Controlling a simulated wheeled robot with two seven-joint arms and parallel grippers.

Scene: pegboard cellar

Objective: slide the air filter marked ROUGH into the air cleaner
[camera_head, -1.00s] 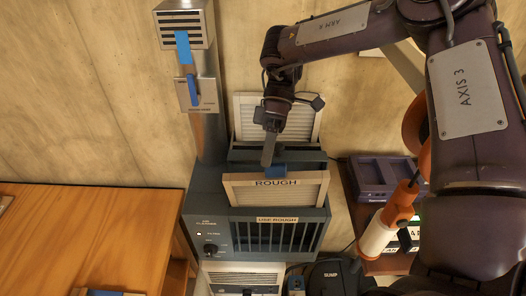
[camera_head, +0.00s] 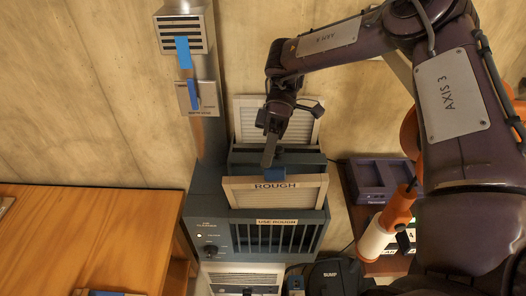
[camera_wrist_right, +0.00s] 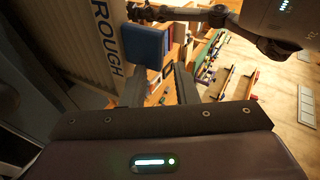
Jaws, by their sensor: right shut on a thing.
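The filter marked ROUGH (camera_head: 240,195) is a pale framed panel with a louvred face and a blue tab (camera_head: 274,174) on its top edge. It stands nearly upright at the top of the blue-grey air cleaner (camera_head: 200,215), above the USE ROUGH label. I cannot tell how far its hidden lower edge sits in the slot. My right gripper (camera_head: 269,157) is shut on the tab from above. In the right wrist view, the filter (camera_wrist_right: 88,35) and blue tab (camera_wrist_right: 150,45) show beside the fingers. My left gripper is not seen in the head view.
Another pale louvred panel (camera_head: 248,112) stands behind the cleaner. A metal duct (camera_head: 206,130) rises at its back left. A wooden table (camera_head: 90,235) lies left. A purple tray (camera_head: 375,178) and an orange-and-white cylinder (camera_head: 378,238) are on the right, near my arm.

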